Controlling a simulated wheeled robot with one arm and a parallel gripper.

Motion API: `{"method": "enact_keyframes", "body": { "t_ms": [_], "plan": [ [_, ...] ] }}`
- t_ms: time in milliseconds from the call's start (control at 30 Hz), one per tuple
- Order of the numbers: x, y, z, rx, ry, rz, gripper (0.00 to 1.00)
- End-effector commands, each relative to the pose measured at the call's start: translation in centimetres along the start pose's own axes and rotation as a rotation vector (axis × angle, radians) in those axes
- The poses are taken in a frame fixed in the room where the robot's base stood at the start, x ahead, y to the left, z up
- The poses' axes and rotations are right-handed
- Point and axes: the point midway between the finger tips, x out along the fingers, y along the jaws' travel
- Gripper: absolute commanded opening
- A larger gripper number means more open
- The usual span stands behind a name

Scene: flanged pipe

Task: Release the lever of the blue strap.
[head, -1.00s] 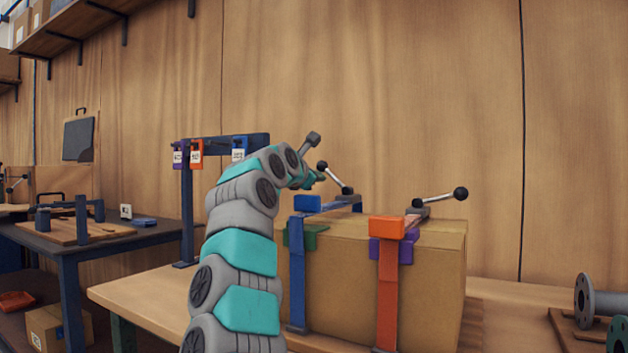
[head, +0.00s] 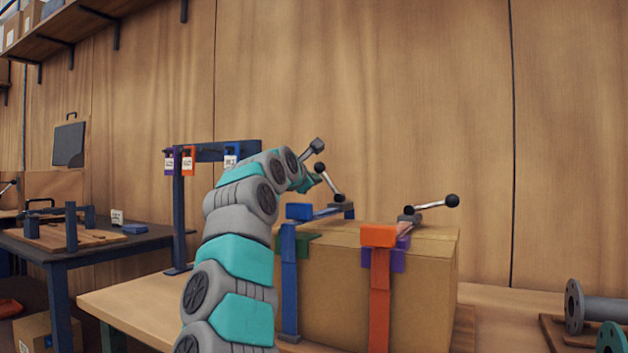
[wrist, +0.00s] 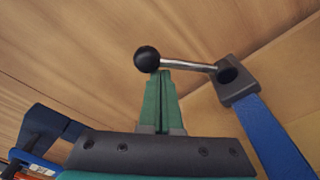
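The blue strap (head: 289,285) runs up the front left of a cardboard box (head: 425,295) and over its top. Its lever (head: 331,185), a metal rod with a black ball, tilts up from a grey pivot at the box's back edge. In the wrist view the lever (wrist: 190,65) runs left from the pivot on the blue strap (wrist: 272,140) to its ball. My gripper (wrist: 165,72) has its green fingers together, tips at the rod just beside the ball. I cannot tell whether they touch it. In the head view my arm mostly hides the fingers.
An orange strap (head: 380,300) with its own black-balled lever (head: 430,204) crosses the box to the right. Purple and green strap parts show beneath. A dark rack (head: 215,152) with hanging tags stands behind my arm. Flanged pipe parts (head: 575,307) lie at the right.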

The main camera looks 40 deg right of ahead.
Motion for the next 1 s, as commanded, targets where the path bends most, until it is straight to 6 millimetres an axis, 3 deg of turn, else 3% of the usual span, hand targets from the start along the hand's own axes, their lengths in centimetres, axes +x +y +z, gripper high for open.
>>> {"method": "enact_keyframes", "body": {
  "t_ms": [1000],
  "plan": [
    [-0.14, -0.06, 1.03, 0.108, 0.000, 0.016, 0.00]
  ]
}}
